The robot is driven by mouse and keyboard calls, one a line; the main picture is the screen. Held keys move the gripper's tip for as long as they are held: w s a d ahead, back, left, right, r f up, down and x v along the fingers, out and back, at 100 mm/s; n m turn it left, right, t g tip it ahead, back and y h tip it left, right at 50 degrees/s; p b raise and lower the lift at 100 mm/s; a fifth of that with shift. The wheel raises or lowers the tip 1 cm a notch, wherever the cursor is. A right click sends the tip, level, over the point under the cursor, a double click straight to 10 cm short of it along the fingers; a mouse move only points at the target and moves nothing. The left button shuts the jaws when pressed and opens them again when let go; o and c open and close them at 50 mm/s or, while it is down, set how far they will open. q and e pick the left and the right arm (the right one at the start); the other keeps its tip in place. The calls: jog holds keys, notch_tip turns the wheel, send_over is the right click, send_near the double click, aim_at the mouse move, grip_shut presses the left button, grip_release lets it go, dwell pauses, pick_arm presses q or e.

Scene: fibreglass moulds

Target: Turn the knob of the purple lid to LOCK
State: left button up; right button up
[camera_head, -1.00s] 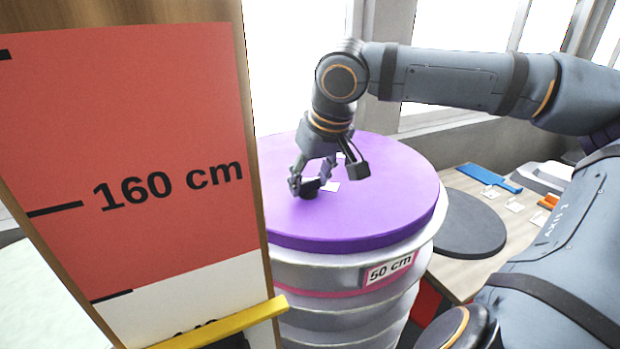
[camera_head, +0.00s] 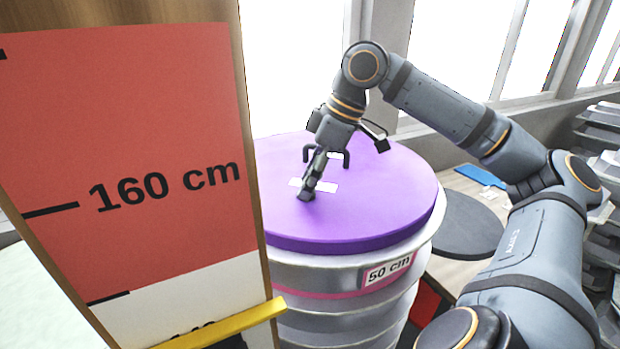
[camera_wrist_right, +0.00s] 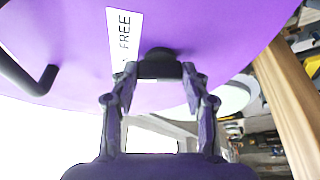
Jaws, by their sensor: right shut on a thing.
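The purple lid (camera_head: 385,195) lies flat on a round, pale ribbed mould with a "50 cm" label. My right gripper (camera_head: 306,194) points down at the lid's top, its fingers shut on the black knob (camera_wrist_right: 160,57). In the right wrist view, my right gripper (camera_wrist_right: 159,75) has a fingertip at each side of the knob. A white label (camera_wrist_right: 124,38) reading "FREE" lies beside the knob there; its other end is partly covered. In the head view the fingers mostly hide the knob. I cannot read any LOCK mark. My left gripper is out of view.
A black handle (camera_wrist_right: 28,76) stands on the lid near the knob. A tall board marked "160 cm" (camera_head: 130,150) with a yellow bar (camera_head: 225,324) fills the left foreground. A dark round disc (camera_head: 466,226) lies on a table to the right. Windows stand behind.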

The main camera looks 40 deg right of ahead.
jog(key=n+g, duration=0.1)
jog(key=n, duration=0.2)
jog(key=n+g+y, duration=0.1)
jog(key=n, duration=0.1)
jog(key=shift+w+n, duration=0.15)
jog(key=shift+n, duration=0.25)
dwell(0.4)
jog(key=o, duration=1.2)
jog(key=shift+c, duration=0.2)
jog(key=shift+d, duration=0.1)
jog(key=v, duration=1.2)
